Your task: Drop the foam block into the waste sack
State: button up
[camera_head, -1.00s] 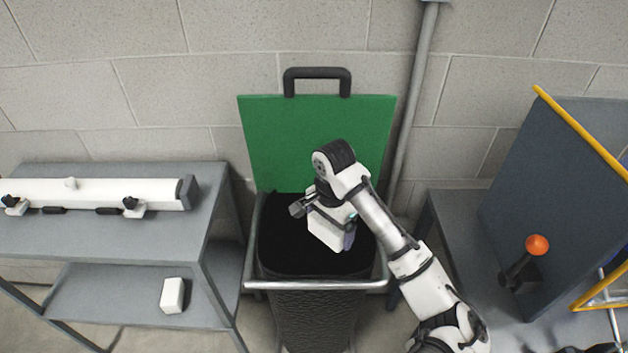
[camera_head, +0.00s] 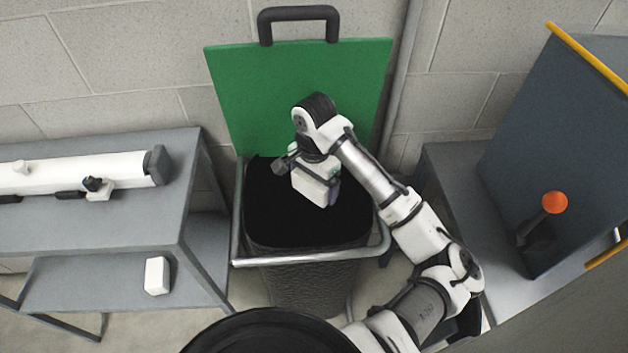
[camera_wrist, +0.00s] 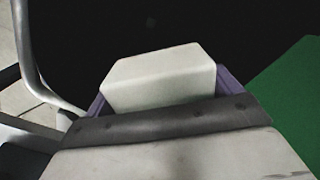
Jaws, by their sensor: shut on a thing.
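The waste sack (camera_head: 268,220) is black and hangs open in a metal-rimmed stand with its green lid (camera_head: 235,90) raised behind. My gripper (camera_head: 332,194) is over the sack's mouth, pointing down. In the wrist view the whitish foam block (camera_wrist: 160,80) sits between two purple fingers, and my gripper is shut on it. The dark sack interior (camera_wrist: 200,25) lies beyond the block there. In the head view the block is hidden behind the gripper's white body.
A metal rim (camera_head: 310,257) runs around the sack's mouth. A grey shelf unit (camera_head: 110,280) stands left, with a similar white block (camera_head: 157,275) on its lower shelf. To the right is a grey bench (camera_head: 455,190) with a panel and an orange-knobbed lever (camera_head: 554,203).

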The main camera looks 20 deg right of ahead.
jog(key=shift+f, duration=0.65)
jog(key=shift+r, duration=0.1)
jog(key=o, duration=0.7)
jog(key=shift+r, duration=0.1)
notch_tip(320, 180, up, 14)
jog(key=shift+f, duration=0.2)
